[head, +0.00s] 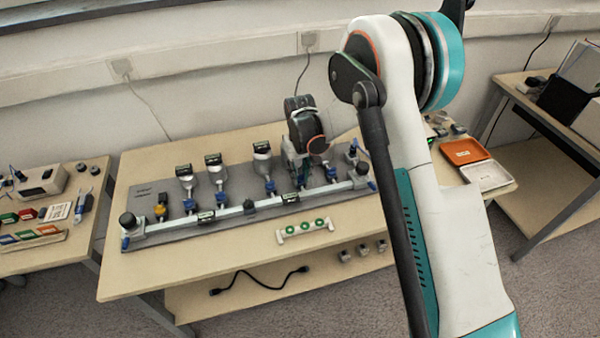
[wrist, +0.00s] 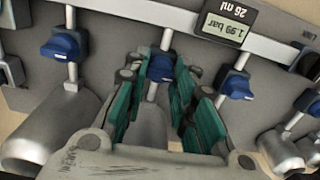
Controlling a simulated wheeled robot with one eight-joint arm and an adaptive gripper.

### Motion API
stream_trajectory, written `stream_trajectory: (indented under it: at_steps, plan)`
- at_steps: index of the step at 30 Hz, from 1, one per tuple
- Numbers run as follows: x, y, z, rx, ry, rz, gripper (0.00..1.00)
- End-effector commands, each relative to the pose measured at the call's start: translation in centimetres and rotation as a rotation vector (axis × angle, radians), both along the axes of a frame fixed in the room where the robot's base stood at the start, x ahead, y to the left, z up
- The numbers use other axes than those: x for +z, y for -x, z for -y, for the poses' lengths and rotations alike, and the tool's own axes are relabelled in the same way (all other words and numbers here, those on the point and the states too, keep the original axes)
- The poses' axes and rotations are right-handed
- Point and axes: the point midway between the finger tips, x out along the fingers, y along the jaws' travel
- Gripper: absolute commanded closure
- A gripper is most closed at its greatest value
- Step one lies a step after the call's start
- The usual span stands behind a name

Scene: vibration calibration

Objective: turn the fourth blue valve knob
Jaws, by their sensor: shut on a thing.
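Several blue valve knobs stand in a row along a silver pipe manifold (head: 215,214). From the left, the first (head: 189,205), second (head: 221,198) and third (head: 271,187) show in the head view, as does one farther right (head: 331,172). My gripper (head: 298,176) hides the place between the third and that one. In the wrist view my gripper (wrist: 158,80) has its green-sided fingers on both sides of a blue knob (wrist: 160,67), shut on it. Another knob stands on each side, left (wrist: 62,45) and right (wrist: 236,85), clear of the fingers.
A small display reading 1.99 bar, upside down, sits on the pipe in the wrist view (wrist: 228,22). A white rack with green rings (head: 304,229) lies in front of the manifold. An orange tray (head: 464,151) and a white tray (head: 487,175) are at the right.

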Motion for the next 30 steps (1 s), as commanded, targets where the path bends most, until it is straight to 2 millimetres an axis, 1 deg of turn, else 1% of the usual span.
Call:
stream_trajectory:
  at_steps: [1, 2, 3, 13, 17, 20, 30]
  plan:
    - [0.0, 0.0, 0.0, 0.001, 0.000, 0.000, 0.71]
    - [0.0, 0.0, 0.0, 0.001, 0.000, 0.000, 0.65]
    - [0.0, 0.0, 0.0, 0.000, 0.000, 0.000, 0.55]
    - [0.0, 0.0, 0.0, 0.000, 0.000, 0.000, 0.54]
    - [0.8, 0.0, 0.0, 0.000, 0.000, 0.000, 0.54]
    - [2.2, 0.0, 0.0, 0.000, 0.000, 0.000, 0.54]
    - [9.0, 0.0, 0.0, 0.000, 0.000, 0.000, 0.54]
